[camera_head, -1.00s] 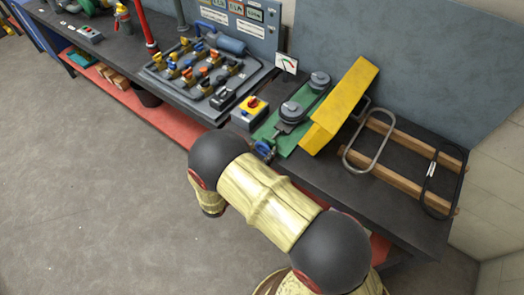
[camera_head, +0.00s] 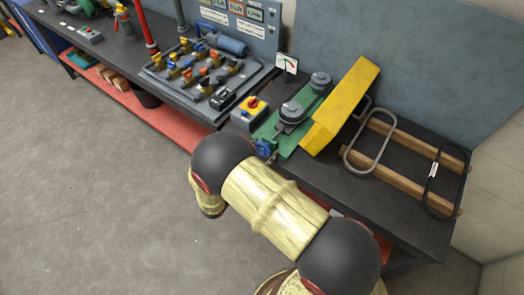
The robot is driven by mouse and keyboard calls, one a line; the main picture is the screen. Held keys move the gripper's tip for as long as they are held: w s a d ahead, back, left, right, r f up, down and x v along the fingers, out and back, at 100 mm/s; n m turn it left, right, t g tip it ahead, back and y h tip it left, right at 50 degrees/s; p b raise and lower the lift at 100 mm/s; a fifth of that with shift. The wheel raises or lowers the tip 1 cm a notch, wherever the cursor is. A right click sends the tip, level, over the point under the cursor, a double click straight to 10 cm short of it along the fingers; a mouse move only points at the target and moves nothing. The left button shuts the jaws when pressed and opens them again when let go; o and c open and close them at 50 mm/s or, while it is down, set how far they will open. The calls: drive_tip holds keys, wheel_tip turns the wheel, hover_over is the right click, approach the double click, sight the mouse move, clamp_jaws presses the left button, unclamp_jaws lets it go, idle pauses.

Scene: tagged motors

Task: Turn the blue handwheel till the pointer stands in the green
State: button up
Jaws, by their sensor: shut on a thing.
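The blue handwheel (camera_head: 264,149) sits at the near end of a green belt-drive base (camera_head: 285,133), just right of my arm's dark elbow. Part of the wheel is hidden by my arm. Two grey pulleys with a belt lie on the base. A small white gauge (camera_head: 287,63) with red and green marks and a thin dark pointer stands behind the base's far end. The gauge is too small to tell exactly where its pointer stands.
A yellow guard (camera_head: 340,106) leans along the belt drive's right side. A grey switch box (camera_head: 249,114) with a red knob on yellow stands left of it. Spare belts (camera_head: 370,140) lie on wooden bars at right. A valve board (camera_head: 205,78) is further left.

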drive_tip(key=o, duration=1.2)
drive_tip(key=shift+c, duration=0.2)
drive_tip(key=v, duration=1.2)
